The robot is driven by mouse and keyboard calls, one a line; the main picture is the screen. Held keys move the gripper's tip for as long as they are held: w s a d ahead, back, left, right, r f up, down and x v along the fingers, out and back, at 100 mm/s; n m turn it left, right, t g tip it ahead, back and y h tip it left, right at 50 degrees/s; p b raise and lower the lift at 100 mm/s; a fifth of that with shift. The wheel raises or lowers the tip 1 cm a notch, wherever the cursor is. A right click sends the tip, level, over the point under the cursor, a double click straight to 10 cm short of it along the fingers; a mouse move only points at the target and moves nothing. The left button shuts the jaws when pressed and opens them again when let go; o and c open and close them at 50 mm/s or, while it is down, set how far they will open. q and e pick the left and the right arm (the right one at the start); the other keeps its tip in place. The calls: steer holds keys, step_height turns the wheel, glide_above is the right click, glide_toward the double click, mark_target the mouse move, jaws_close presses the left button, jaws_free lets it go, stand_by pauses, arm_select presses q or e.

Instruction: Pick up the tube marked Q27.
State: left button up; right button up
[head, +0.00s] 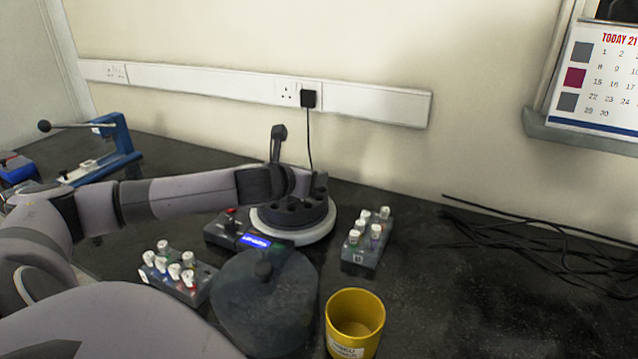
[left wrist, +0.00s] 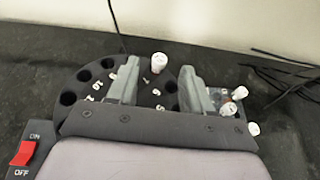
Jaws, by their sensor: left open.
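My left gripper (left wrist: 159,68) is open over a dark round rotor (left wrist: 92,72) with several holes and white numbers. A white-capped tube (left wrist: 158,62) stands between its two fingers in the left wrist view, apparently in the rotor; I cannot tell whether the fingers touch it. In the head view my left gripper (head: 312,186) is above the rotor (head: 296,214) of a centrifuge (head: 310,236), and this tube is not clearly visible. Cap markings are too small to read, so I cannot tell which tube is Q27. My right gripper is not in view.
A rack (head: 362,250) of several white-capped tubes stands right of the centrifuge, another rack (head: 200,290) at front left. A round dark lid (head: 270,305) and a yellow cup (head: 354,318) stand in front. Black cables (head: 540,240) lie at right; the front right is clear.

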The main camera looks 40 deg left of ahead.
arm_select(q)
steer(key=shift+x, duration=1.5)
steer(key=shift+c, duration=0.3)
jaws_close()
